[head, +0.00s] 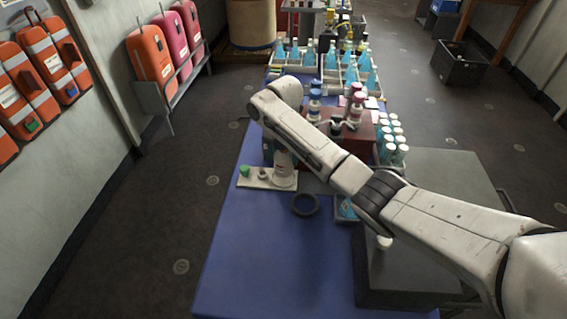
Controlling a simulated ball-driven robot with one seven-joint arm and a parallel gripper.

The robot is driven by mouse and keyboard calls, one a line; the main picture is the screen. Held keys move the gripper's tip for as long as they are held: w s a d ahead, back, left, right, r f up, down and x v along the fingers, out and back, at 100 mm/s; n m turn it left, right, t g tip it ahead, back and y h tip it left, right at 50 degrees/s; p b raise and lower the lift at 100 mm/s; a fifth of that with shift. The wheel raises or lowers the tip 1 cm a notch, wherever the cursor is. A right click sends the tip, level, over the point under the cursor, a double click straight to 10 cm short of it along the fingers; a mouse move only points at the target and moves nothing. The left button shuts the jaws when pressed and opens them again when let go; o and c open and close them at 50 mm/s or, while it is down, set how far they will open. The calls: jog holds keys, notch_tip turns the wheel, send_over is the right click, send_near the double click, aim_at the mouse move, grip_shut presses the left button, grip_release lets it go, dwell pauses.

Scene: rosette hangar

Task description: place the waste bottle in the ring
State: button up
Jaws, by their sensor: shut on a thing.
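A dark ring (305,204) lies on the blue tabletop, left of the grey block, and its middle looks empty. A white bottle-like shape (284,172) shows below my forearm, at the right end of a small white tray. Its top is hidden by the arm. I cannot tell whether this is the waste bottle, or whether it stands on the tray or is held above it. My arm reaches across from the lower right, and its wrist bends at the upper left. My gripper is hidden behind the forearm.
The white tray (252,182) also bears a green cap (244,170). White-capped bottles (391,140) stand beside a dark red box (366,137). Racks of blue flasks (345,68) fill the far end. A grey block (435,170) stands at right. The table's near left (260,260) is clear.

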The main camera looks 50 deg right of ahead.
aim_at(283, 163)
jog(key=shift+f, duration=1.65)
jog(key=o, duration=1.1)
jog(key=shift+f, duration=0.1)
notch_tip(283, 163, up, 12)
jog(key=shift+r, duration=0.15)
